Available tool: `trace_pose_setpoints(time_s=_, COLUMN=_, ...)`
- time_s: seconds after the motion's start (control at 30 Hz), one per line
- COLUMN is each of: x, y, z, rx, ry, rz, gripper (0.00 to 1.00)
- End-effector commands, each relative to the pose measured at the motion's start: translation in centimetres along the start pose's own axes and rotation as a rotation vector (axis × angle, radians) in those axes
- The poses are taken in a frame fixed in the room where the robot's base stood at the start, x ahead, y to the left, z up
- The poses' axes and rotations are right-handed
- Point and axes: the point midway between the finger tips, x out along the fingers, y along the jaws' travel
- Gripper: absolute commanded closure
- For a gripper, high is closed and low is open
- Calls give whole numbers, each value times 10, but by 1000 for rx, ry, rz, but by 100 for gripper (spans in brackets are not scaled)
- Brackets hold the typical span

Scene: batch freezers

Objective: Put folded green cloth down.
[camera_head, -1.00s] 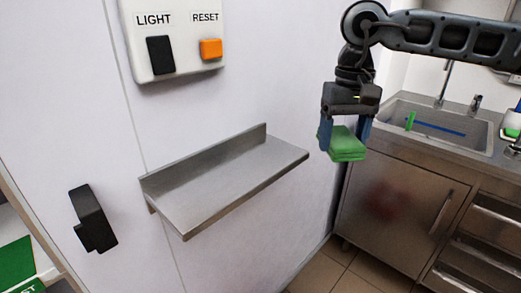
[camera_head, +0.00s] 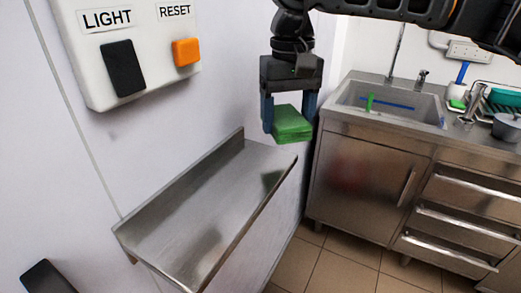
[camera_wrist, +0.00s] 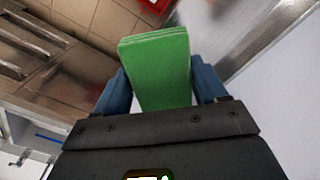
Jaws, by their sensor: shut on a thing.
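The folded green cloth (camera_head: 292,124) is held between the blue fingers of my gripper (camera_head: 290,118), which is shut on it. In the head view the cloth hangs in the air above the far right end of the steel wall shelf (camera_head: 200,205), apart from it. A dim dark green reflection shows on the shelf there. In the wrist view the cloth (camera_wrist: 158,70) sits between both fingers (camera_wrist: 160,88), with its layered edge facing away. The shelf top is bare.
A control box (camera_head: 125,50) with a black LIGHT switch and an orange RESET button is on the wall above the shelf. A steel counter (camera_head: 365,185) with a sink (camera_head: 400,100) stands at right. Tiled floor (camera_head: 330,268) lies between. A black handle (camera_head: 48,278) is at lower left.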

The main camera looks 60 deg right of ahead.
Motion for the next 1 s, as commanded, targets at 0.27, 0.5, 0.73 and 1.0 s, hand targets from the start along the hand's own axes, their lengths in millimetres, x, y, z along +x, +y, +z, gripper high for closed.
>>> trace_pose_setpoints(time_s=0.27, x=25, y=-45, z=10, rx=-4, ry=-1, rz=-1, gripper=63)
trace_pose_setpoints(time_s=0.5, x=43, y=-50, z=11, rx=2, ry=-3, rz=-1, gripper=63)
trace_pose_setpoints(time_s=0.73, x=69, y=-50, z=11, rx=0, ry=-1, rz=-1, gripper=63)
trace_pose_setpoints(time_s=1.0, x=71, y=-50, z=11, rx=0, ry=2, rz=-1, gripper=63)
